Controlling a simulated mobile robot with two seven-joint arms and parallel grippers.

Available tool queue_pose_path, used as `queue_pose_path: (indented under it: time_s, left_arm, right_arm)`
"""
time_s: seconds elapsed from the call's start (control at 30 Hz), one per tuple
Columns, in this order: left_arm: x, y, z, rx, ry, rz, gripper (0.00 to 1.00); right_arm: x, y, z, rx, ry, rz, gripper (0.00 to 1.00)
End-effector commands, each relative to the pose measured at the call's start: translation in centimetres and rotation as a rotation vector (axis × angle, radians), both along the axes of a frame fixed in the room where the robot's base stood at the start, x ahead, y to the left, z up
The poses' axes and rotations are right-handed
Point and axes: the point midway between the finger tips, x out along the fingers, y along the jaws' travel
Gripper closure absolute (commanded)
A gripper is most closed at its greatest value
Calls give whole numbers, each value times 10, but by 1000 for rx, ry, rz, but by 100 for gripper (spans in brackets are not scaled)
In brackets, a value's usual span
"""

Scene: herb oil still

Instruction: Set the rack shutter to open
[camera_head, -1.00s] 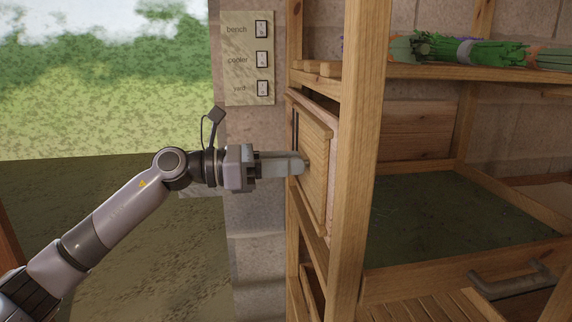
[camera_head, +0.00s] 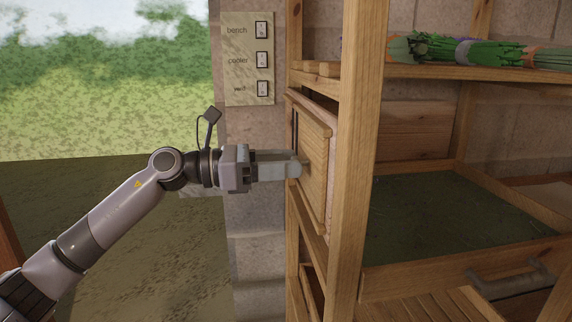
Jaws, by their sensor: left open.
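The rack shutter (camera_head: 315,175) is a wooden panel on the left side of the wooden rack (camera_head: 353,170). A dark slot runs along its upper left edge. A small knob (camera_head: 306,167) sits on the panel's face. My left gripper (camera_head: 297,166) is open, with its fingertips at the knob. I cannot tell whether the fingers touch the knob. The fingers partly hide the panel's left edge. My right gripper is not in view.
A switch plate (camera_head: 249,58) labelled bench, cooler and yard is on the stone wall above my left gripper. Herb bundles (camera_head: 470,50) lie on the upper shelf. A green-bottomed tray (camera_head: 460,215) and a grey handle (camera_head: 510,283) are at the right. Open ground lies left.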

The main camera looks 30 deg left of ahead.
Motion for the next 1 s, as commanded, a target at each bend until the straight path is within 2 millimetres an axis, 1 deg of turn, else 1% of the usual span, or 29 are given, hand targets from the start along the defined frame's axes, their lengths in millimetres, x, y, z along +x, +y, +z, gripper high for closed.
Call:
queue_pose_path:
  time_s: [0.03,0.2,0.4,0.6,1.0]
  left_arm:
    - [-4,6,-3,2,2,3,49]
    - [-20,27,-5,4,3,2,49]
    - [-34,45,-4,4,3,0,49]
    - [-40,51,-2,4,2,-3,49]
    - [-39,51,-1,2,2,-3,49]
  right_arm:
    - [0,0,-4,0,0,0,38]
    - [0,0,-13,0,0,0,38]
    - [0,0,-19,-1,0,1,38]
    - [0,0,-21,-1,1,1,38]
    - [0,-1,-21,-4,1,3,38]
